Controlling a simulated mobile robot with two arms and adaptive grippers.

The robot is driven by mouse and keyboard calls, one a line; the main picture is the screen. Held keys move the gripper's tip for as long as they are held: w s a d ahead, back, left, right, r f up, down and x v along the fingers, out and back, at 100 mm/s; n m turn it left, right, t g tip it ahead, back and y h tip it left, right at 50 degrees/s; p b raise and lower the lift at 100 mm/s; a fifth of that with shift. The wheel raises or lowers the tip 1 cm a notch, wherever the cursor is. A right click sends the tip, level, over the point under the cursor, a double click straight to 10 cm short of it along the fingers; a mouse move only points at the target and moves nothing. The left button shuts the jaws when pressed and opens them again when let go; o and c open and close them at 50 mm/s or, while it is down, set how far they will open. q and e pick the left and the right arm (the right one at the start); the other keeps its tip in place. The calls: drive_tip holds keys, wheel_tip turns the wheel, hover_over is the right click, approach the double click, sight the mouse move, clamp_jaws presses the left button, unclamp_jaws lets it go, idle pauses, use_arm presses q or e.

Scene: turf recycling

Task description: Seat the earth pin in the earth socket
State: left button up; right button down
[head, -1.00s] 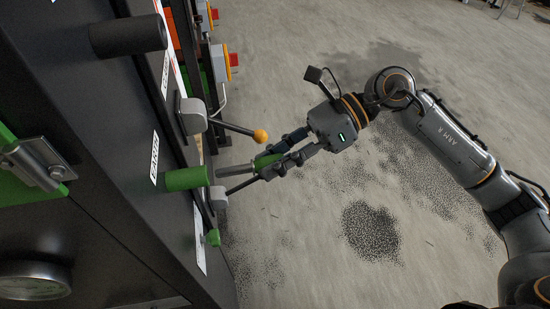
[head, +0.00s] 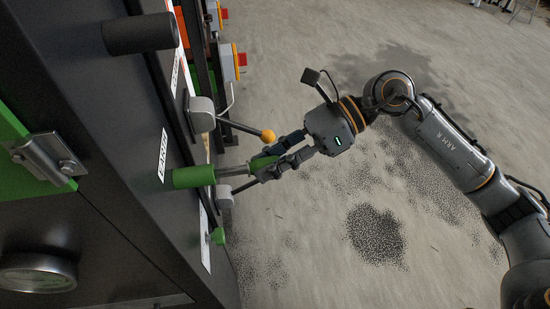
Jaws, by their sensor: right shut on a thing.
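The earth socket (head: 192,177) is a green cylinder standing out from the dark cabinet face, beside a white EARTH label (head: 162,157). The earth pin has a grey metal shaft (head: 232,171) and a green handle (head: 262,162). My right gripper (head: 266,168) is shut on the green handle, to the right of the socket. The shaft lies nearly in line with the socket and meets its open end. How deep the tip sits inside is hidden. My left gripper is not in view.
A lever with an orange ball (head: 267,136) sticks out just above the pin. A black cylinder (head: 140,34) juts from the cabinet higher up. Open concrete floor (head: 320,230) lies to the right.

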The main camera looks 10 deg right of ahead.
sight(248, 162)
drive_tip(key=shift+s+a, duration=0.1)
drive_tip(key=shift+a, duration=2.45)
drive_tip(key=c, duration=1)
unclamp_jaws()
drive_tip(key=v, duration=1.2)
